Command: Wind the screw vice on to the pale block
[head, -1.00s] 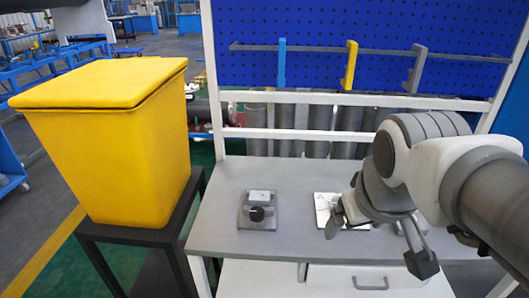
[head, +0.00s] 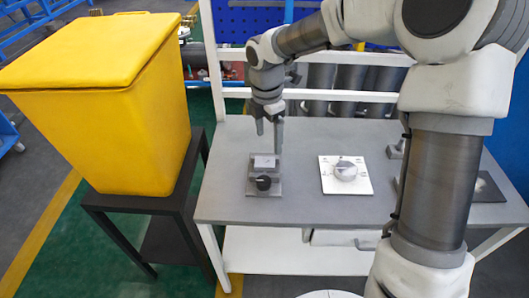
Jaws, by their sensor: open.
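The screw vice (head: 264,188) is a small grey fixture with a black round knob (head: 263,183) at its front, standing on the left part of the grey table. The pale block (head: 264,162) sits in it behind the knob. Whether the jaw touches the block is too small to tell. My gripper (head: 269,129) points down just behind and above the vice, its two fingers apart and nothing visible between them. The fingertips appear near the block's back side but clear of the knob.
A white plate with a round grey dial (head: 345,172) lies right of the vice. Other grey metal fixtures (head: 484,187) are at the table's right, partly behind my arm. A yellow bin (head: 120,100) stands on a black stand at the left. The table's front left is bare.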

